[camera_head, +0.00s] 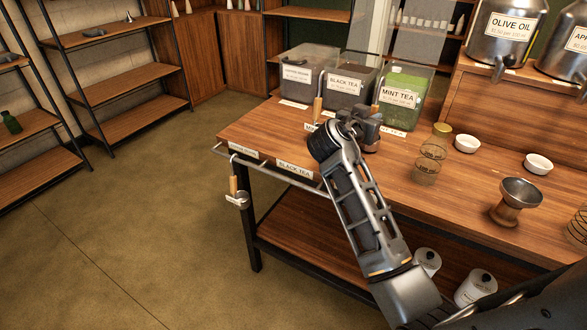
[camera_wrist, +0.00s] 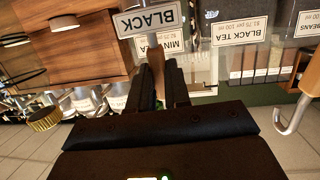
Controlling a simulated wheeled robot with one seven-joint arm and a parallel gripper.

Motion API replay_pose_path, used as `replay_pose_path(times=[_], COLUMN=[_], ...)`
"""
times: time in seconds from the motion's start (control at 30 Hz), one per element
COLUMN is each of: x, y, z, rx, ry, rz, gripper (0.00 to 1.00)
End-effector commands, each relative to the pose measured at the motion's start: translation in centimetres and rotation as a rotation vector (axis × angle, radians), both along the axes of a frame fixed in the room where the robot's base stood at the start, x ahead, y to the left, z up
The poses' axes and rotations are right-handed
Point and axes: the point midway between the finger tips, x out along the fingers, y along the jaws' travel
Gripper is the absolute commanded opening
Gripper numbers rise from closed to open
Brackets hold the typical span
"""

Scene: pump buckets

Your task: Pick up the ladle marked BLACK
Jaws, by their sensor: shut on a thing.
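My gripper (camera_head: 364,128) is over the table in front of the clear bins. In the wrist view its dark fingers (camera_wrist: 162,75) are close together, just below a white tag (camera_wrist: 148,18) reading BLACK upside down. They are shut on the ladle marked BLACK, whose body is mostly hidden by the fingers and tag. In the head view a wooden handle (camera_head: 376,107) shows right by my gripper; its tag is not visible there. Another wooden-handled ladle (camera_head: 317,108) stands upright left of my gripper. Its hook (camera_wrist: 293,115) shows at the right of the wrist view.
Behind are the black tea bin (camera_head: 347,82) and mint tea bin (camera_head: 400,96). Another ladle (camera_head: 237,190) hangs from the rail at the table's left end. A wire cup (camera_head: 428,165), white bowls (camera_head: 467,143) and a funnel (camera_head: 518,195) stand to the right. The table's front left is clear.

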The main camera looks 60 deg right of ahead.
Motion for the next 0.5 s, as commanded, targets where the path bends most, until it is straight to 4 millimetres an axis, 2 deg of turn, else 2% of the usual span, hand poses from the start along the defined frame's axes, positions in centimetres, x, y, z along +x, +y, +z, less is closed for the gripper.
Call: replay_pose_path(times=[0.5], x=[0.0], y=[0.0], z=[4.1], rx=[-0.002], ry=[-0.002], rz=[0.001], gripper=[0.00])
